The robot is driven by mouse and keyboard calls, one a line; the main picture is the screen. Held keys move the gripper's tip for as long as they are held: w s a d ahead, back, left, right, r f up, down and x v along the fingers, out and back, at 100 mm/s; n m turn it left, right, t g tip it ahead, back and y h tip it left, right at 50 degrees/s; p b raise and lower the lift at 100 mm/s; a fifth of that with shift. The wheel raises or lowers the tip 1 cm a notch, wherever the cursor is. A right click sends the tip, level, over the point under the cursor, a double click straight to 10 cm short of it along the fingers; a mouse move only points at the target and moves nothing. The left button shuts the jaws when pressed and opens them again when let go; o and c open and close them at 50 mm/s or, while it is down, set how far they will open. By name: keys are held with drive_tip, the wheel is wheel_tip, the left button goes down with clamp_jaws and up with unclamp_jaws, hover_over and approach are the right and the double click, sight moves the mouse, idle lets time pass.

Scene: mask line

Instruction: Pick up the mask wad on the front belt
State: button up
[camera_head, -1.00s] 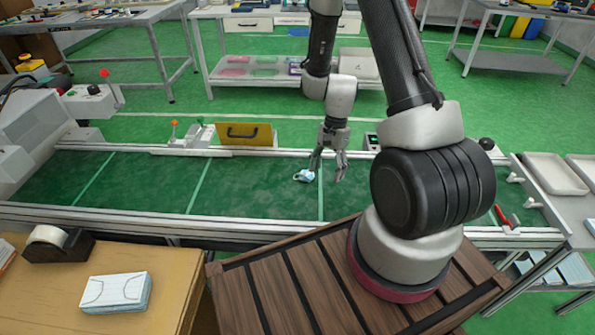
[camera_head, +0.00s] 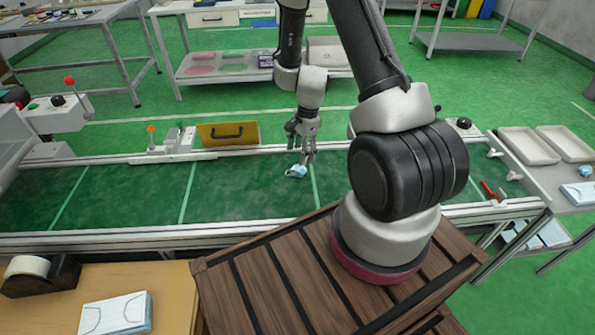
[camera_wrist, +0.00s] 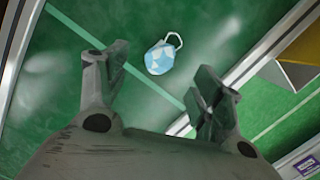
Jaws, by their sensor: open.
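The mask wad (camera_head: 296,171) is a small crumpled blue and white bundle with a white loop. It lies on the green front belt (camera_head: 235,190), just left of a pale cross line. My gripper (camera_head: 303,160) hangs over the belt beside the wad, fingers pointing down. In the wrist view my gripper (camera_wrist: 150,75) is open and empty. The wad (camera_wrist: 159,58) shows there ahead of and between the two fingers, with its loop toward the upper right. The wad appears apart from both fingers.
A yellow panel with a black handle (camera_head: 228,133) stands at the belt's far rail, left of my gripper. A red-handled tool (camera_head: 491,190) lies near the belt's right end. A yellow table with a stack of masks (camera_head: 116,315) is at the front left. The belt's left part is clear.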

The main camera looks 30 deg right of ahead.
sight(300, 167)
drive_tip(key=shift+f, duration=0.2)
drive_tip(key=f, duration=0.7)
drive_tip(key=shift+a+f, duration=0.2)
drive_tip(key=shift+f, duration=0.05)
drive_tip(key=shift+c, duration=0.4)
drive_tip(key=c, duration=0.7)
